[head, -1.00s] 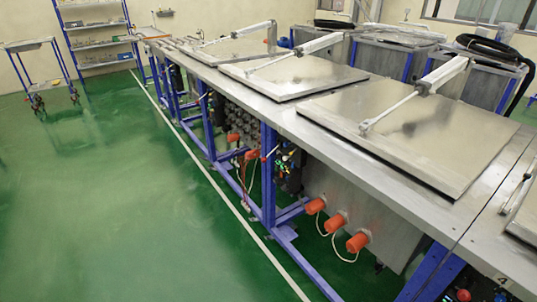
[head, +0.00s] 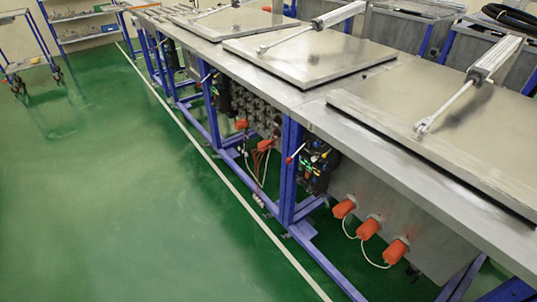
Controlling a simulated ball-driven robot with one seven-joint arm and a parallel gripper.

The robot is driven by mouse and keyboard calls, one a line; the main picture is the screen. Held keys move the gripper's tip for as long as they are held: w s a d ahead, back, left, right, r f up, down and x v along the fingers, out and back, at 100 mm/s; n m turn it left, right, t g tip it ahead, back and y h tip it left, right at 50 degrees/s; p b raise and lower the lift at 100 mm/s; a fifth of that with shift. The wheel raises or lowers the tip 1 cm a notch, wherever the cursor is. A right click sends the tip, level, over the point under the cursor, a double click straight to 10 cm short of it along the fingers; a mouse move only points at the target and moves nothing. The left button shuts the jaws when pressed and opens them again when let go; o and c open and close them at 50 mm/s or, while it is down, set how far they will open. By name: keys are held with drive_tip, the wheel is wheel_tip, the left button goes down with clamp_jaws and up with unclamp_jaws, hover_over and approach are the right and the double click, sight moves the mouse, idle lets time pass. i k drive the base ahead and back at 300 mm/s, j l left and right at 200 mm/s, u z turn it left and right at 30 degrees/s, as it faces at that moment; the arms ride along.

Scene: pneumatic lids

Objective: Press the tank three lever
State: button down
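A row of metal tanks with flat lids runs along the right. The nearest full lid (head: 385,128), the middle lid (head: 345,62) and a farther lid (head: 220,27) all lie flat, each with a pneumatic cylinder on top. A small lever with a red tip (head: 290,160) sticks out at a blue leg below the middle and nearest lids. A similar small lever (head: 204,79) shows farther along the row. I cannot read which tank is three. My gripper is not in view.
Valve panels (head: 318,168) and orange caps with white cables (head: 368,228) sit under the bench edge. Blue frame rails (head: 330,270) stand near the floor. Green floor (head: 110,210) left of the white line (head: 230,205) is clear. A trolley (head: 28,62) stands far left.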

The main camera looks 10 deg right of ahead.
sight(289, 160)
drive_tip(key=i+j, duration=0.15)
drive_tip(key=i, duration=0.3)
drive_tip(key=i+j, duration=0.2)
drive_tip(key=i, duration=0.25)
drive_tip(key=i+j+u, duration=0.1)
drive_tip(key=i, duration=0.3)
